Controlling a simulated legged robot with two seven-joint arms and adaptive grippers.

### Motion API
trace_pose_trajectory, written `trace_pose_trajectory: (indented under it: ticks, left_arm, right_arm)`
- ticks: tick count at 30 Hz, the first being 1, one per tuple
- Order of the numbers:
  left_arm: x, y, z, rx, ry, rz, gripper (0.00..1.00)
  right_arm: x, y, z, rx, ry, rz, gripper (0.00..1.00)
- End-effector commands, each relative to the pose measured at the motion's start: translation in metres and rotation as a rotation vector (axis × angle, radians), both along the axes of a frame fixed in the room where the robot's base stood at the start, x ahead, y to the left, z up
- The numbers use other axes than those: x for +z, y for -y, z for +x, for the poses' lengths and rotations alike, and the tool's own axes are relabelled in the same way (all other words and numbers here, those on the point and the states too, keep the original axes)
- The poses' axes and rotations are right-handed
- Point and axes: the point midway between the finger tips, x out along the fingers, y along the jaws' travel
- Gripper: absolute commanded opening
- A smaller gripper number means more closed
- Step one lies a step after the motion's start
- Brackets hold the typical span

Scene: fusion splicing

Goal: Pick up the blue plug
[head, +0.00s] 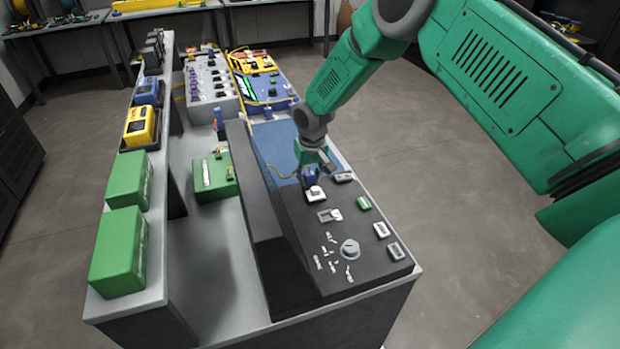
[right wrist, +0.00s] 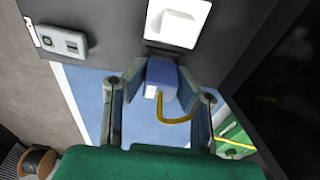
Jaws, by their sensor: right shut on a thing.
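The blue plug (right wrist: 162,76) is between the fingers of my right gripper (right wrist: 160,95) in the right wrist view, and a yellow cable runs from it. In the head view the plug (head: 311,178) is small and partly hidden by my right gripper (head: 314,170). My right gripper is shut on the plug, close to a white socket block (head: 316,194) on the dark sloped panel (head: 290,225). The white block (right wrist: 178,22) also shows just beyond the plug in the right wrist view. I cannot tell whether plug and block touch. My left gripper is not in view.
Switches, a round knob (head: 350,249) and small sockets sit on the panel. A blue mat (head: 275,147) lies behind it. A green box (head: 215,177) stands left of the panel, and a shelf (head: 160,240) carries green, yellow and blue boxes. Floor on the right is clear.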

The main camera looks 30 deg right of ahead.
Motion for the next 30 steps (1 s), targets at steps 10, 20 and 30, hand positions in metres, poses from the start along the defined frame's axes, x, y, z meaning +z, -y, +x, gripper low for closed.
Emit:
trace_pose_trajectory:
  ticks: [10, 20, 30]
  left_arm:
    - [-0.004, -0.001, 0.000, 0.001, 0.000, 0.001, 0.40]
    - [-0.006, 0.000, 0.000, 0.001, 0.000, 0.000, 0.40]
    - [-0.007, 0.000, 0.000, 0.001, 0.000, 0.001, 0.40]
  right_arm:
    - [0.080, 0.005, 0.001, -0.001, 0.010, -0.003, 0.00]
    - [0.155, 0.005, 0.001, 0.000, 0.006, -0.004, 0.00]
    - [0.176, 0.003, 0.000, 0.000, 0.003, -0.004, 0.00]
